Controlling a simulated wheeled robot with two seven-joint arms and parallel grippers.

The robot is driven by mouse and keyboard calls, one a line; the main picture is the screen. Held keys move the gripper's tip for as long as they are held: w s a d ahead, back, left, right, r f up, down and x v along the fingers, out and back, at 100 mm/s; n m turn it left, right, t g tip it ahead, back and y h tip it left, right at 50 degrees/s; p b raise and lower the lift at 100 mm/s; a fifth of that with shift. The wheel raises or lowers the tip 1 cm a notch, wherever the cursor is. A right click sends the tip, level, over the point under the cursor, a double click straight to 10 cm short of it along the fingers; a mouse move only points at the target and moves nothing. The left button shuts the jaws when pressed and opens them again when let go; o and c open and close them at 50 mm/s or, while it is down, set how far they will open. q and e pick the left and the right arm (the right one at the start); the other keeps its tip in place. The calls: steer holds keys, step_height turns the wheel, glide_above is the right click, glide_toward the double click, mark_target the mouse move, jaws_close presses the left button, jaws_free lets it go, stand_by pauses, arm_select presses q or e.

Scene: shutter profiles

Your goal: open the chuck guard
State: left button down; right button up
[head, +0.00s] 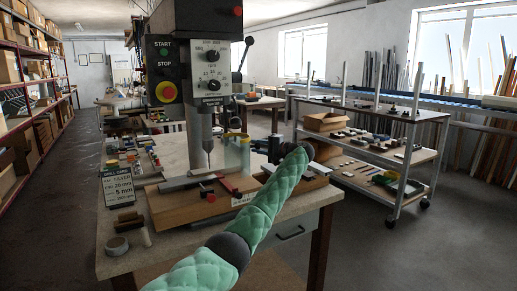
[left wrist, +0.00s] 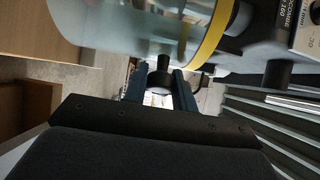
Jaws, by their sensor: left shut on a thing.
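The chuck guard (head: 236,157) is a clear, curved shield with a yellow upper rim on the drill press (head: 190,50). My left gripper (head: 260,145) is at the guard's right side. Its two fingers (left wrist: 160,88) are shut on a small black knob (left wrist: 163,68) beside the guard. My right gripper is in neither view.
Below the bit, a wooden board (head: 185,207) carries a metal profile and red-handled clamps (head: 222,185). A sign (head: 118,186) and small parts stand at the bench's left. A shelved trolley (head: 400,155) stands to the right, with open floor before it.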

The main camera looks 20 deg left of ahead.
arm_select(q)
steer(key=shift+f, duration=0.1)
steer(key=c, duration=1.1)
jaws_free()
steer(key=shift+a, duration=0.15)
steer(key=shift+c, duration=0.2)
steer(key=shift+d, duration=0.2)
steer(key=b+v, duration=0.1)
steer(key=v, duration=0.6)
steer(key=shift+d+b, duration=0.25)
steer(key=shift+b, duration=0.05)
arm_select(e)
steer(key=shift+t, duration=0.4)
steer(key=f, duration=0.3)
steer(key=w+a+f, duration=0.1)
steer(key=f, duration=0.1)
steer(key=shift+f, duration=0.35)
